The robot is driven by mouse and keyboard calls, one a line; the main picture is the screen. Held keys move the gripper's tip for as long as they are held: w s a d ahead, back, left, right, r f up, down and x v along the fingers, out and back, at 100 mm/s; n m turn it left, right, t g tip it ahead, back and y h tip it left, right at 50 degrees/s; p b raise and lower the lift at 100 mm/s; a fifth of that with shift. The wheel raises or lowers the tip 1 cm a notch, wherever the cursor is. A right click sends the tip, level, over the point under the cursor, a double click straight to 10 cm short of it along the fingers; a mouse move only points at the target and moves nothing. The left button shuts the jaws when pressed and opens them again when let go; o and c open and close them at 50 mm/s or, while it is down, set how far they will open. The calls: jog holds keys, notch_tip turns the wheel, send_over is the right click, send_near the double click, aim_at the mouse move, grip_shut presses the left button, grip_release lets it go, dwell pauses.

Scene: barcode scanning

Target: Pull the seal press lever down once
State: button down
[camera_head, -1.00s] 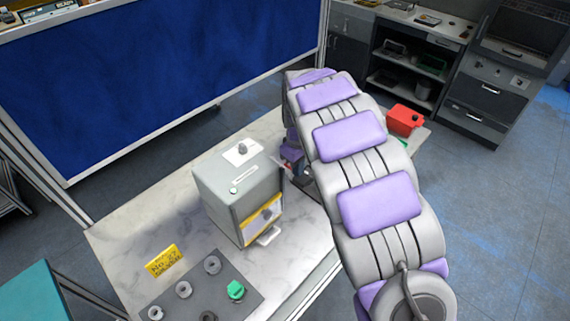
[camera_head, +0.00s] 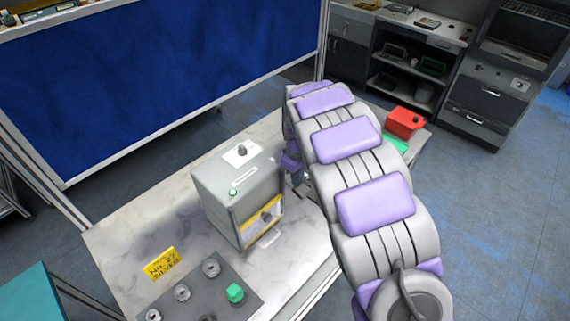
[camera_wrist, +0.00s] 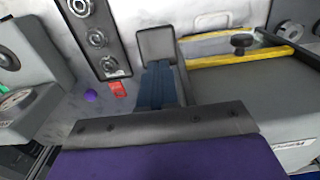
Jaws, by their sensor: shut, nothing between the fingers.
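The seal press is most likely the grey box (camera_head: 238,195) with a yellow-edged front, standing on the marble-topped table. A dark knob (camera_head: 266,216) shows at its front opening and a pale handle lies below. The box also fills the right of the wrist view (camera_wrist: 240,100), where a black knob (camera_wrist: 242,40) shows. I cannot tell which part is the lever. My gripper (camera_wrist: 157,50) is shut and empty beside the box; in the head view my arm mostly hides it, at the box's right side. I cannot tell whether it touches the box.
A dark panel (camera_head: 190,310) with round sockets and a green block (camera_head: 235,293) is at the near left. A yellow sign (camera_head: 162,265) lies beside it. A red box (camera_head: 405,122) is at the far right end. Bare marble lies left of the grey box.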

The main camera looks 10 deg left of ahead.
notch_tip(320, 180, up, 10)
jog(key=p, duration=0.2)
jog(key=shift+r, duration=0.15)
dwell(0.4)
jog(key=shift+a, duration=0.1)
notch_tip(320, 180, up, 4)
jog(key=shift+p, duration=0.6)
dwell(0.6)
jog(key=s+d+m+b, duration=0.4)
jog(key=s+d, duration=0.4)
jog(key=s, duration=0.1)
jog(key=s+d+f+m+b, duration=0.2)
jog(key=s+f+b, duration=0.1)
jog(key=s, duration=0.7)
jog(key=s+d+f+m+g+b, duration=0.1)
jog(key=s+d+f+m+b, duration=0.1)
jog(key=s, duration=0.8)
jog(key=s+d+f+m+b, duration=0.2)
jog(key=s+d+f+b, duration=0.2)
jog(key=s, duration=0.6)
jog(key=shift+s+d+f+g, duration=0.25)
jog(key=shift+s+f+g, duration=0.15)
jog(key=shift+f, duration=0.35)
